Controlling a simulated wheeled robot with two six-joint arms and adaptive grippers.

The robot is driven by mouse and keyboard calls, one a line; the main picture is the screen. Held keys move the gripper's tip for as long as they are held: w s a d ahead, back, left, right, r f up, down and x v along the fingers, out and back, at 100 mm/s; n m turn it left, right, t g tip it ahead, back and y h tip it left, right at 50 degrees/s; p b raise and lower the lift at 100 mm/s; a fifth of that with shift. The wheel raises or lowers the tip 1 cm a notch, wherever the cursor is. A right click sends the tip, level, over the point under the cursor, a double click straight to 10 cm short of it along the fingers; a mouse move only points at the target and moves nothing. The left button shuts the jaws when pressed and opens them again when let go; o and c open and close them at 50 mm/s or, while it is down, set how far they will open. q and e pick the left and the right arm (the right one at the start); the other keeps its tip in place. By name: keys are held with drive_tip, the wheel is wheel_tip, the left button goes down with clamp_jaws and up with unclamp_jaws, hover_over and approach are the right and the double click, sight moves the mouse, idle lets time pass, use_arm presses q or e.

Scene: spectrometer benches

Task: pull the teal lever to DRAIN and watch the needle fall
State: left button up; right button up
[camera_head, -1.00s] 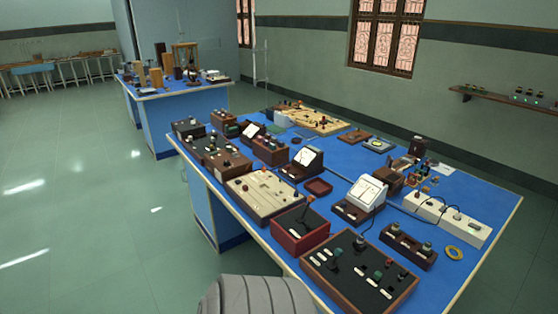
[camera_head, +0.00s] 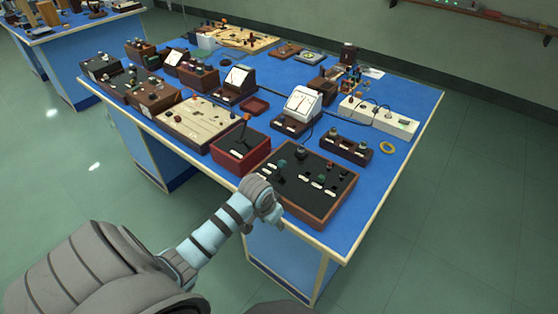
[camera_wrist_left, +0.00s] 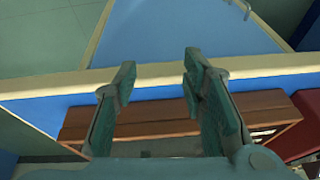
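A wood-framed black panel (camera_head: 325,205) sits at the table's near corner, with several small knobs or levers on top. One near its left side has a teal handle (camera_head: 283,163); its position and labels are too small to read. A meter with a white sloped face (camera_head: 304,102) stands behind the panel; its needle cannot be made out. My left gripper (camera_head: 272,216) is at the table's front edge, beside the panel's near left side. In the left wrist view its two fingers (camera_wrist_left: 158,72) are apart with nothing between them. My right gripper is out of view.
A red box (camera_head: 240,148) with an orange-tipped lever stands left of the panel. A cream board (camera_head: 196,122) lies farther left. A dark box with two knobs (camera_head: 346,148) and a yellow ring (camera_head: 387,147) are behind the panel. The blue tabletop (camera_head: 375,185) is bare at right.

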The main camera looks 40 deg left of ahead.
use_arm(q)
approach(281, 161)
wheel_tip(281, 161, up, 4)
drive_tip(key=s, duration=0.3)
drive_tip(key=shift+n+t+h, duration=0.3)
drive_tip(key=shift+t, duration=0.1)
drive_tip(key=b+x, duration=0.1)
drive_tip(key=x, duration=0.3)
drive_tip(key=b+x, duration=0.1)
drive_tip(key=x, duration=0.4)
drive_tip(key=b+x, duration=0.1)
drive_tip(key=x, duration=0.4)
drive_tip(key=shift+w+a, duration=0.15)
drive_tip(key=shift+w, duration=0.15)
clamp_jaws()
